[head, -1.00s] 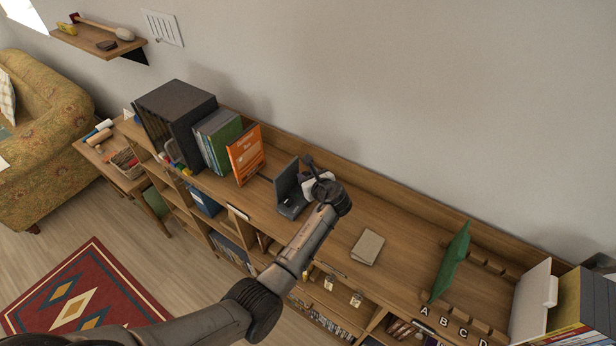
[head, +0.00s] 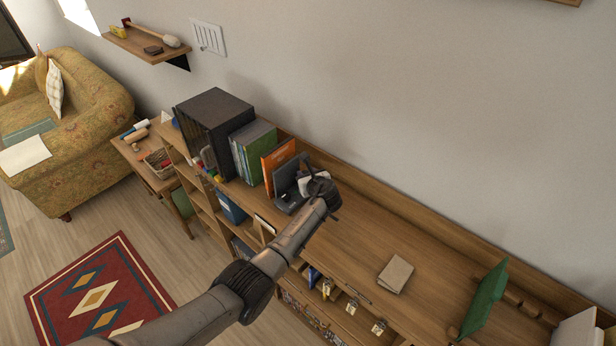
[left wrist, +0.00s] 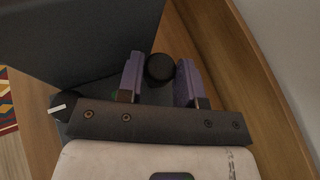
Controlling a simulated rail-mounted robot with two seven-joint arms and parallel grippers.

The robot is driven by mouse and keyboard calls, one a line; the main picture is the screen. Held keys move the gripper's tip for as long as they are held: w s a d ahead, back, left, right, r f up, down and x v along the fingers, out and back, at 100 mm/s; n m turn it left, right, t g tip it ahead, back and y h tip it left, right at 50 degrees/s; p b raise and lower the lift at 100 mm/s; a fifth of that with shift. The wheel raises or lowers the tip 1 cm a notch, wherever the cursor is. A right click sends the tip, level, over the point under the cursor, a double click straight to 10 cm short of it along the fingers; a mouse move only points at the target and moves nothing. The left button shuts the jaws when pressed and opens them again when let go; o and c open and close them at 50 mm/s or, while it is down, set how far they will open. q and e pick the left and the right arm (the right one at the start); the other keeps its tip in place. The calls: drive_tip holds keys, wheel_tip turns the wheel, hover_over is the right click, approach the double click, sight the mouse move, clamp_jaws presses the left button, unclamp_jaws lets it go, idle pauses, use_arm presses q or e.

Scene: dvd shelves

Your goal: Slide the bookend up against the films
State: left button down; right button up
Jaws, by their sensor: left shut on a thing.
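The bookend (head: 284,188) is a dark blue-grey L shape standing on the wooden shelf top, right of the films. An orange film (head: 277,157) is the end one of the row, with green and pale films (head: 253,150) left of it. The bookend partly covers the orange film, so I cannot tell whether they touch. My left gripper (head: 312,183) is at the bookend's right side. In the left wrist view its purple-padded fingers (left wrist: 160,82) are on either side of a round black knob (left wrist: 160,68) by the bookend's dark panel (left wrist: 85,35). My right gripper is not in view.
A dark box (head: 212,115) stands left of the films. The shelf top (head: 350,220) is clear right of my gripper up to a beige booklet (head: 396,274). A green panel (head: 484,298) stands farther right. The wall and back ledge run behind.

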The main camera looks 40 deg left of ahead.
use_arm(q)
drive_tip(key=c, duration=1.1)
unclamp_jaws()
drive_tip(key=shift+d, duration=0.1)
drive_tip(key=v, duration=1.3)
drive_tip(key=shift+s+d+r, duration=0.2)
drive_tip(key=shift+r, duration=0.05)
